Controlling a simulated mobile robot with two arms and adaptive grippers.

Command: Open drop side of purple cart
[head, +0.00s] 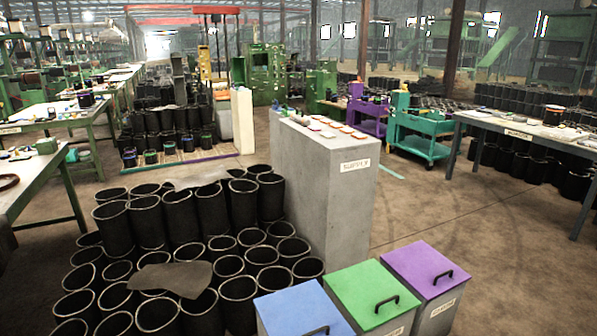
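The purple cart (370,126) stands in the middle distance, right of centre, behind the grey supply block. Small items lie on its top. It is small in the picture, and I cannot tell how its drop side stands. Its lower left part is hidden by the grey block. Neither of my grippers shows in the head view.
A teal cart (420,148) stands right of the purple cart. The grey supply block (335,205) is in front, with several black sleeves (180,219) to its left. Lidded blue, green and purple bins (425,268) stand nearest. Open floor (480,225) lies at right before a table (528,129).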

